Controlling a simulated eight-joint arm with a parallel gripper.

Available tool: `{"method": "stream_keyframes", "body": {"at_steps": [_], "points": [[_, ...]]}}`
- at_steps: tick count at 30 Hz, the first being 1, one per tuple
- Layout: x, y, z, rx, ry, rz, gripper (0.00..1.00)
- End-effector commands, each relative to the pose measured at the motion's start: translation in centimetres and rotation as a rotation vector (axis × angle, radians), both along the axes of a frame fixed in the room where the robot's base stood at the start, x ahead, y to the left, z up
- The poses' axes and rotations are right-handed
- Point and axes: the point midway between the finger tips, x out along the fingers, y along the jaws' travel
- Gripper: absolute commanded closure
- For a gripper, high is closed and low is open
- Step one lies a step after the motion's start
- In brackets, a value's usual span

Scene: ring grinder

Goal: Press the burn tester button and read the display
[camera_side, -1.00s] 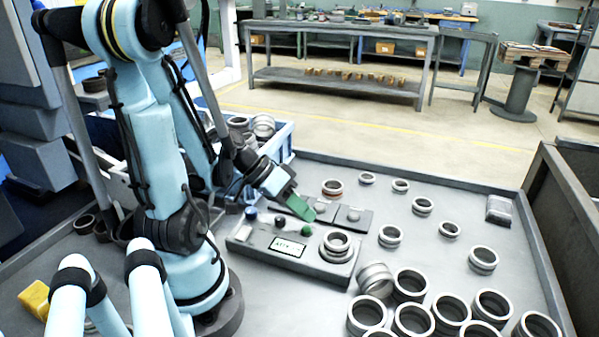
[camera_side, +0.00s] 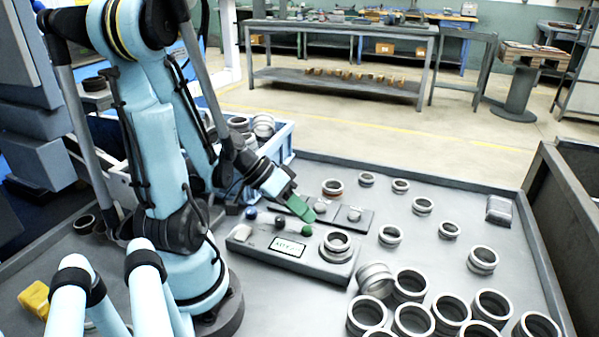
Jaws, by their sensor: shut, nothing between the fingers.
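The burn tester (camera_side: 318,265) is a low grey box on the metal table, in the middle of the side view. Its white display (camera_side: 288,247) shows dark characters too small to read. A green button (camera_side: 306,230) and a dark knob (camera_side: 280,221) stand on its top. A metal ring (camera_side: 337,242) sits at its right end. My gripper (camera_side: 303,212), with green fingers, is shut and empty. It points down to the right, just above and behind the green button, and appears apart from it.
Several loose metal rings (camera_side: 411,286) cover the table's front right and right side. A flat grey plate with knobs (camera_side: 354,216) lies behind the tester. A blue-edged crate of rings (camera_side: 284,140) stands behind my arm. A yellow block (camera_side: 35,298) lies at left.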

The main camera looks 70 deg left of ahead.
Motion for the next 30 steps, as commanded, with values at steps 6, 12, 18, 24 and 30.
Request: {"method": "stream_keyframes", "body": {"at_steps": [6, 12, 18, 24, 30], "points": [[0.01, 0.02, -0.6, 0.0, 0.0, 0.0, 1.0], [0.0, -0.01, -0.6, 0.0, 0.0, 0.0, 1.0], [0.0, 0.0, -0.6, 0.0, 0.0, 0.0, 1.0], [0.0, -0.01, -0.24, 0.0, 0.0, 0.0, 1.0], [-0.01, -0.01, 0.27, 0.0, 0.0, 0.0, 1.0]]}}
